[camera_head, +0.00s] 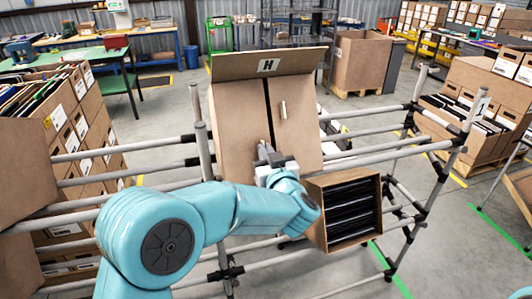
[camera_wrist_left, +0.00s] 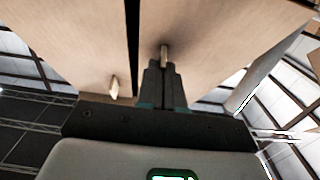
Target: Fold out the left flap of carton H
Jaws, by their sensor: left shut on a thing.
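Carton H (camera_head: 268,65) sits tilted on the rack, with its back flap marked H standing up. Its left flap (camera_head: 235,125) and right flap (camera_head: 300,140) lie closed side by side, with a dark gap between them. A small tan handle (camera_head: 283,110) sticks up from the right flap. My left gripper (camera_head: 264,148) is at the lower part of the left flap, beside the gap. In the left wrist view, its fingers (camera_wrist_left: 164,72) are shut on the left flap's tan handle (camera_wrist_left: 164,52). The other handle (camera_wrist_left: 113,87) is free. My right gripper is out of view.
Grey rack tubes (camera_head: 380,150) run on both sides of carton H. An open carton of black items (camera_head: 312,215) is just right of my left forearm. Cartons of files (camera_head: 85,130) stand at left, more cartons (camera_head: 475,115) at right.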

